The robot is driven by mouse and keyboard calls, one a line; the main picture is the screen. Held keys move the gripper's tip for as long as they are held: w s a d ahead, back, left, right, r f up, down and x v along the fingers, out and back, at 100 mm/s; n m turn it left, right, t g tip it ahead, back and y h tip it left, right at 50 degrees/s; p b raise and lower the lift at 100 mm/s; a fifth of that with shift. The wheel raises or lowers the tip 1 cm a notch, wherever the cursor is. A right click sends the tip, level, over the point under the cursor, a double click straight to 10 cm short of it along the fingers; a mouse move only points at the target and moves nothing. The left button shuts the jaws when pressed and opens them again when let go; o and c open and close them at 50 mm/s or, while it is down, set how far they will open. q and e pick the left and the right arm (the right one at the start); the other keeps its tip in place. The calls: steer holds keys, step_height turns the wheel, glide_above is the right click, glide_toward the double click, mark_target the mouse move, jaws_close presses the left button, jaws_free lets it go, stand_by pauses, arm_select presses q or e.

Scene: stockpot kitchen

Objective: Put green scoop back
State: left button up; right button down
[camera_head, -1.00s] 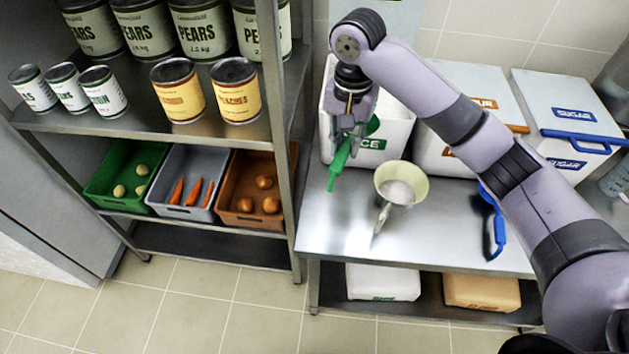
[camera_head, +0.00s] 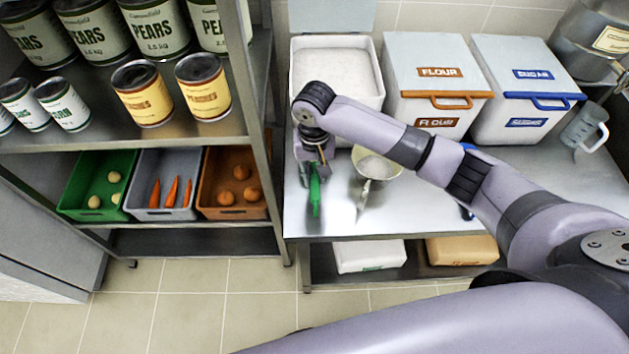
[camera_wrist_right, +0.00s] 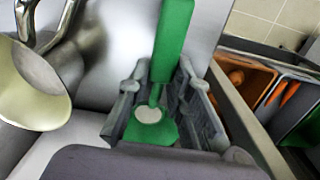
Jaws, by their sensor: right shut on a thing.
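The green scoop (camera_head: 315,196) is in my right gripper (camera_head: 313,172), its handle pointing down the picture, over the left part of the steel table (camera_head: 335,222). In the right wrist view, the fingers of my right gripper (camera_wrist_right: 160,92) are shut around the scoop (camera_wrist_right: 174,42); a white round patch shows on its wider green end. I cannot tell whether the scoop touches the table. The white bin with white contents (camera_head: 350,105) stands open behind the gripper, its lid (camera_head: 330,16) raised. My left gripper is out of view.
A flour bin (camera_head: 436,85) and sugar bin (camera_head: 527,90) stand further right. A shelf post (camera_head: 272,185) is close on the left.

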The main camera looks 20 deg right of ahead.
mark_target(314, 174)
steer(key=shift+f, duration=2.25)
steer(key=shift+f, duration=0.15)
steer(key=c, duration=1.4)
jaws_free()
steer(key=shift+c, duration=0.2)
step_height(314, 174, up, 12)
steer(key=shift+r, duration=0.2)
